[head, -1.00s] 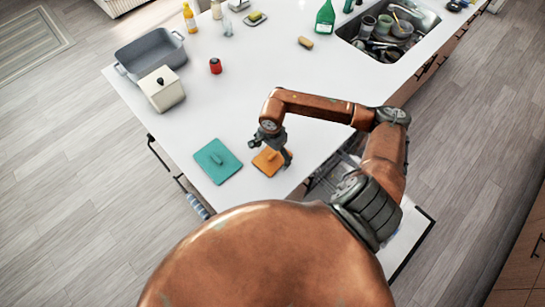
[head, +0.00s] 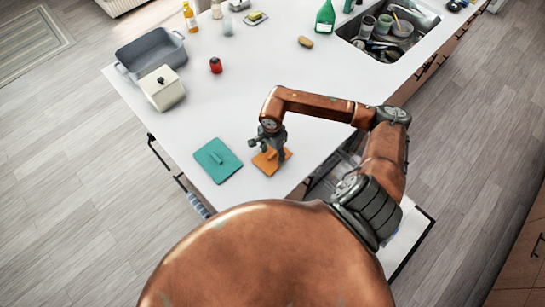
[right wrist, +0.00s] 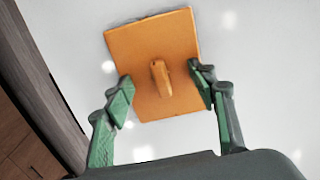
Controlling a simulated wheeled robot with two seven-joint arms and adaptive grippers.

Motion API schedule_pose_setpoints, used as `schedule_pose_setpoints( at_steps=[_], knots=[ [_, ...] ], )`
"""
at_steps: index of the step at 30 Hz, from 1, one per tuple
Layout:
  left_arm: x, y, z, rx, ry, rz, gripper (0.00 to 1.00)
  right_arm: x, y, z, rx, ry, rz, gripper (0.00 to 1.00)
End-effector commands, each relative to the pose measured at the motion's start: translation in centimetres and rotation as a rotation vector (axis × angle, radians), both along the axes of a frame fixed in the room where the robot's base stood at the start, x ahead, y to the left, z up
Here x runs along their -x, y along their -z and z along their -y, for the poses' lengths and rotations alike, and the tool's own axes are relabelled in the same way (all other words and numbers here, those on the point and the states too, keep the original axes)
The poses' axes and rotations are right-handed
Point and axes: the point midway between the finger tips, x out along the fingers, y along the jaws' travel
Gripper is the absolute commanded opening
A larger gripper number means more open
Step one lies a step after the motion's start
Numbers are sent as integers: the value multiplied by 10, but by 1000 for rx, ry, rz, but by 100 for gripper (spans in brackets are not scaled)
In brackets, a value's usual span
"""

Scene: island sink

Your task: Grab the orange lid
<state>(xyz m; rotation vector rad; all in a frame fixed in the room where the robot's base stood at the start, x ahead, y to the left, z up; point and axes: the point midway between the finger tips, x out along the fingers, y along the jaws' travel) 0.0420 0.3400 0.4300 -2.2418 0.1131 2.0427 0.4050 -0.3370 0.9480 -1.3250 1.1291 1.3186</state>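The orange lid (head: 271,160) lies flat on the white island top near its front corner. In the right wrist view the lid (right wrist: 150,45) is a square plate with a raised handle (right wrist: 161,77) in its middle. My right gripper (head: 272,150) is over the lid in the head view and hides part of it. In the right wrist view my right gripper (right wrist: 162,98) is open, with its green fingers on either side of the handle and apart from it. My left gripper is not in view.
A teal lid (head: 218,161) lies just left of the orange one. A sink (head: 390,28) full of dishes is at the back right. The middle of the top is clear.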

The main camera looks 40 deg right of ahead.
Motion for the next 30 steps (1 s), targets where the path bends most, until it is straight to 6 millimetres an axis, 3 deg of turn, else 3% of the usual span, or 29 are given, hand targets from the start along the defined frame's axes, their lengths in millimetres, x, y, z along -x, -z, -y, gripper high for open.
schedule_pose_setpoints(
  at_steps=[20, 22, 23, 24, 27, 30],
  knots=[
    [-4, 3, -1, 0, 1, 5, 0, 3, 6, 0, 2, 3, -8, 29],
    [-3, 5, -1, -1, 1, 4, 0, 3, 2, 0, 3, 3, -7, 18],
    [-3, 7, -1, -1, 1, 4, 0, 3, -1, 1, 4, 2, -6, 5],
    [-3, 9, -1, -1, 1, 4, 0, 3, -6, 1, 5, 1, -6, 0],
    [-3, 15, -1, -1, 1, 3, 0, 1, -23, 1, 5, 1, -1, 0],
    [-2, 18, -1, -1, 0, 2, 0, 6, -41, 17, 8, 5, -4, 0]
  ],
)
